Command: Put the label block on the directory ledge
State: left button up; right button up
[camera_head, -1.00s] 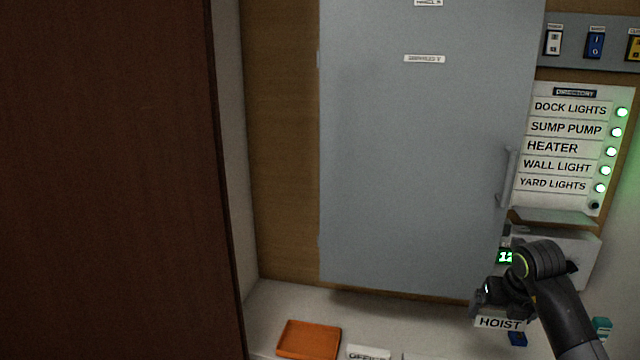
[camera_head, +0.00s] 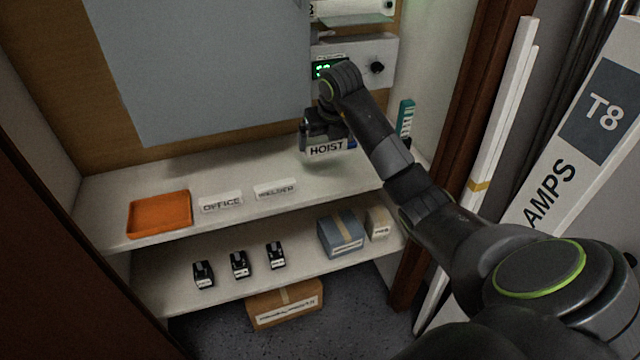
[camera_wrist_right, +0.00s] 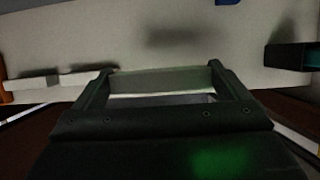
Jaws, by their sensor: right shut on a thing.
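The white label block marked HOIST (camera_head: 326,149) is held by my right gripper (camera_head: 326,130), which is shut on it above the upper shelf. In the right wrist view the pale block (camera_wrist_right: 160,80) sits between the two dark fingers. The directory ledge (camera_head: 352,20) is at the top edge of the head view, up and slightly right of the block; only the bottom of the directory shows. The block is apart from the ledge. My left gripper is not in view.
A white box with a green display (camera_head: 330,68) and a knob is between block and ledge. OFFICE (camera_head: 221,203) and another label block (camera_head: 275,189) lie on the upper shelf (camera_head: 110,210) beside an orange tray (camera_head: 160,213). A teal item (camera_head: 405,118) stands right of my gripper.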

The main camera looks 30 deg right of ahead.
dwell(0.3)
notch_tip(320, 180, down, 10)
jog(key=shift+r+p, duration=0.2)
jog(key=shift+p, duration=0.35)
jog(key=shift+f, duration=0.1)
jog(key=shift+f, duration=0.15)
jog(key=o, duration=0.6)
